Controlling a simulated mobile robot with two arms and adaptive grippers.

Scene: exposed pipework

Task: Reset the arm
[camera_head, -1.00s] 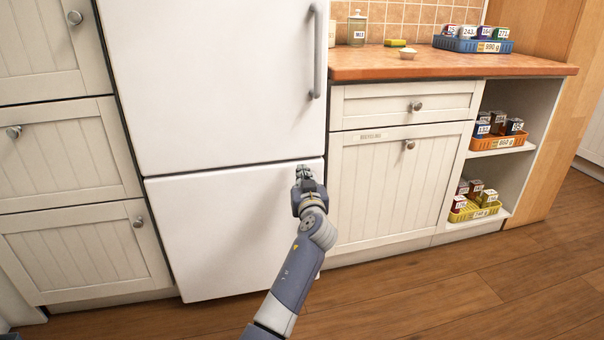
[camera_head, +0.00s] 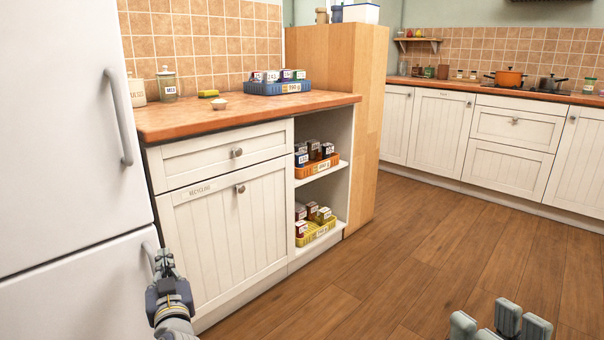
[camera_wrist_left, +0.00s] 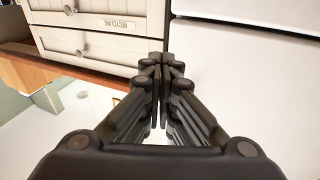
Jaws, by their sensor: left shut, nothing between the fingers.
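My left gripper (camera_head: 163,262) is at the lower left of the head view, in front of the gap between the white fridge (camera_head: 70,150) and the recycling cabinet (camera_head: 225,225). In the left wrist view its fingers (camera_wrist_left: 162,68) are together with nothing between them. The fridge's lower door and the cabinet drawers show behind them there. Grey finger-like parts (camera_head: 505,322) at the bottom right of the head view look like my right gripper, cut off by the frame edge; its fingers stand apart.
A counter (camera_head: 240,115) carries a blue crate (camera_head: 278,88), a jar and a sponge. Open shelves hold an orange crate (camera_head: 318,170) and a yellow crate (camera_head: 318,233). A stove with an orange pot (camera_head: 510,77) is at the far right. The wooden floor (camera_head: 420,260) is clear.

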